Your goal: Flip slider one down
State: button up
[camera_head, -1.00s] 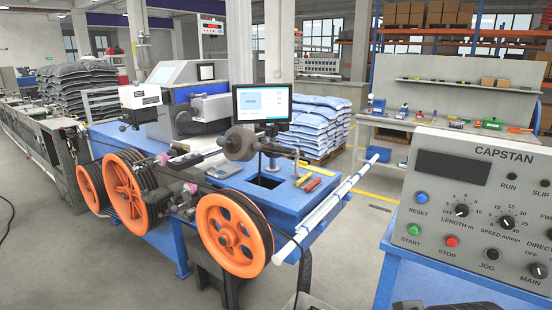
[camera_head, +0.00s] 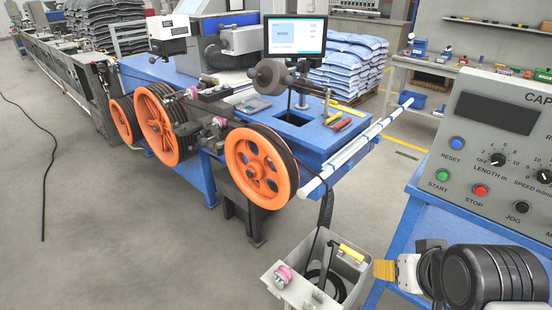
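I cannot make out anything that is clearly slider one. The grey CAPSTAN control panel (camera_head: 505,133) stands at the right, cut off by the frame edge. It shows a dark display, a blue RESET button (camera_head: 457,143), a green START button (camera_head: 442,176), a red STOP button (camera_head: 480,190) and a LENGTH knob (camera_head: 497,160). My arm shows at the bottom right, below the panel. Its end, my gripper (camera_head: 385,270), has a yellow ridged part pointing left, apart from the panel. Whether its fingers are open or shut is unclear.
Orange pulleys (camera_head: 262,167) line the blue machine bench (camera_head: 345,150) at centre. A grey open box (camera_head: 320,270) with black cable stands left of my gripper. A black cable (camera_head: 45,170) lies on the floor at left.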

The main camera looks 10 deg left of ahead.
aim_at(191, 92)
jog(key=i+j, duration=0.2)
jog(key=j, duration=0.2)
jog(key=i+j, duration=0.2)
jog(key=j, duration=0.15)
jog(key=i+j, duration=0.2)
jog(key=j, duration=0.2)
jog(key=i+j, duration=0.2)
jog(key=j, duration=0.15)
